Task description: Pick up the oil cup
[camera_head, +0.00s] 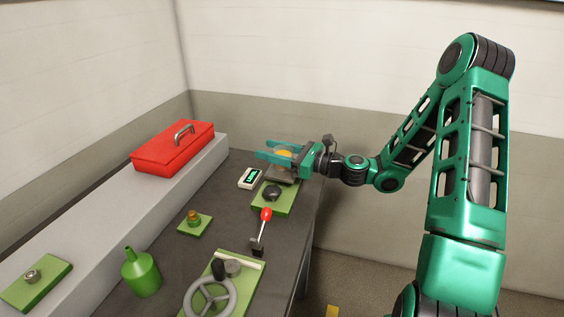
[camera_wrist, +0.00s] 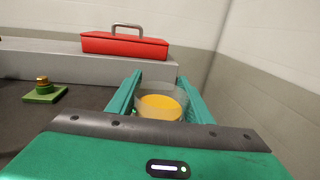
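The oil cup (camera_wrist: 160,106) is a clear cup with orange-yellow liquid in it, upright between the two fingers of my gripper (camera_wrist: 159,88) in the wrist view. In the head view its orange liquid (camera_head: 284,153) shows between the fingers of my gripper (camera_head: 268,151), over the far end of the dark table. The fingers lie along both sides of the cup, close to its walls. I cannot tell whether they press on it. The lower part of the cup is hidden by my gripper.
A red toolbox (camera_head: 173,148) sits on the grey ledge (camera_head: 110,218). On the table (camera_head: 185,262) are a green base with a black knob (camera_head: 272,193), a small display box (camera_head: 250,178), a red-tipped lever (camera_head: 265,215), a green oil can (camera_head: 141,273) and a handwheel (camera_head: 210,297). A wall stands behind.

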